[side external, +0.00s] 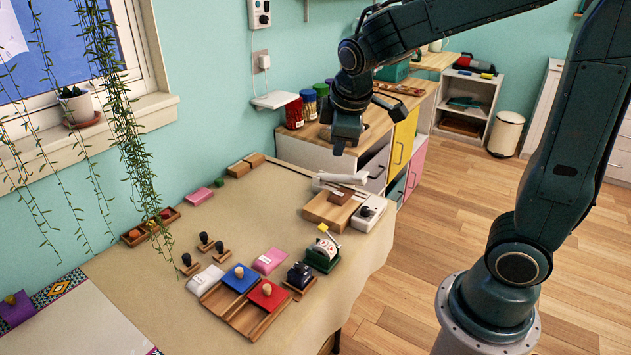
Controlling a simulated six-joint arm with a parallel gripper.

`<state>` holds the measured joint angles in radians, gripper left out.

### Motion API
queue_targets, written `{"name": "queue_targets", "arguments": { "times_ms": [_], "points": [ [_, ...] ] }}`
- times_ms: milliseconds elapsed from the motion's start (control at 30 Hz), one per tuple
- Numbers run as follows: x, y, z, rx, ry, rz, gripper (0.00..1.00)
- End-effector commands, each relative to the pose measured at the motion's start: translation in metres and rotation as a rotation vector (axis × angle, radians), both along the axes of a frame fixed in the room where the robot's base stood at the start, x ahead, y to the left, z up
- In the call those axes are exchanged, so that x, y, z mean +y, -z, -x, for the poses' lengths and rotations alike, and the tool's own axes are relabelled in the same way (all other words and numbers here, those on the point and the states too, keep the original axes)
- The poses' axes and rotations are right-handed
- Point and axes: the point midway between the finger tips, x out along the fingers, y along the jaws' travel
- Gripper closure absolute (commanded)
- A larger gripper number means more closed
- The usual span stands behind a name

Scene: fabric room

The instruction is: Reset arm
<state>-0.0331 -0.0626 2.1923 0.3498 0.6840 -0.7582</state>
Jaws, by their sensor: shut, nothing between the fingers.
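My gripper (338,148) hangs at the upper middle of the side external view, pointing down. It is shut and holds nothing. It is in the air above the far right part of the cloth-covered table (150,262), apart from everything on it. My arm reaches in from the right and bends down at the wrist. The gap between the fingertips is too small to make out here.
A wooden board (327,210) and a white device (369,212) sit at the table's right edge. Blue (240,278) and red (268,295) blocks with knobs, stamps and a pink block (269,261) stand nearer. Jars (308,106) stand on the cabinet behind. The table's middle is clear.

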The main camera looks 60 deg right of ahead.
Motion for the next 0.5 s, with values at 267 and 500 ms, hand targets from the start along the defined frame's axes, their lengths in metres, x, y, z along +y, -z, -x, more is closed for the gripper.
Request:
{"name": "queue_targets", "arguments": {
  "times_ms": [267, 500],
  "points": [
    [0.019, -0.027, 0.049, -0.103, 0.135, -0.141, 1.0],
    [0.036, -0.039, 0.092, -0.171, 0.244, -0.261, 1.0]
  ]
}}
